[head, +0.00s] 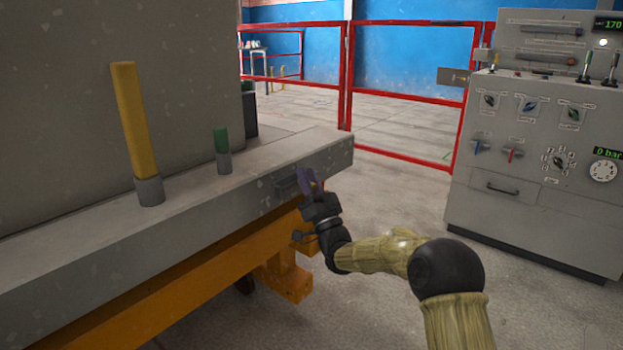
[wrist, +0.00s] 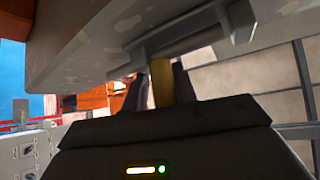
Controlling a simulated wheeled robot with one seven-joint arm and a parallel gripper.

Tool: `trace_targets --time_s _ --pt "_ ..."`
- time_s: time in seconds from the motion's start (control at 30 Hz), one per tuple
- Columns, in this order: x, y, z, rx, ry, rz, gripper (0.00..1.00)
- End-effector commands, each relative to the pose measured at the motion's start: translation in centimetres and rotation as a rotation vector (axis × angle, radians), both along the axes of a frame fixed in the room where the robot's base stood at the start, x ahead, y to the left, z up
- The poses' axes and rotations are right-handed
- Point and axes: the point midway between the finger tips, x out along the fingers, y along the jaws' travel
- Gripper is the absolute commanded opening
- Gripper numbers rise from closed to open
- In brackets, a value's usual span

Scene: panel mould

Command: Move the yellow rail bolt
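A yellow cylindrical piece (wrist: 161,82), which looks like the rail bolt's handle, stands between the two dark fingers of my gripper (wrist: 160,88) in the wrist view. Its far end meets the underside of a grey bracket on the slab. The fingers are close on both sides of it; I cannot tell whether they press on it.
A tall yellow peg (head: 135,120) and a short green peg (head: 222,145) stand in grey sleeves on the grey ledge (head: 75,235). An orange beam (head: 165,290) runs below it. A control cabinet (head: 540,190) stands right, red railings (head: 410,93) behind. The floor between is clear.

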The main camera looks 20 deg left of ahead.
Motion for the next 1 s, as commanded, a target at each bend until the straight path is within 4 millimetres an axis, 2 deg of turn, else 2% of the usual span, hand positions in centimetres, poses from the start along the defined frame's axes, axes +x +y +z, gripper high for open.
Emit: trace_targets --time_s 0.27,0.47,1.0 --pt "0.1 -0.4 -0.1 -0.001 0.000 -0.004 0.28" --pt "-0.7 -1.3 -1.0 -0.001 0.001 -0.003 0.28" --pt "-6.1 -6.7 -7.5 -0.001 0.005 -0.002 0.28"
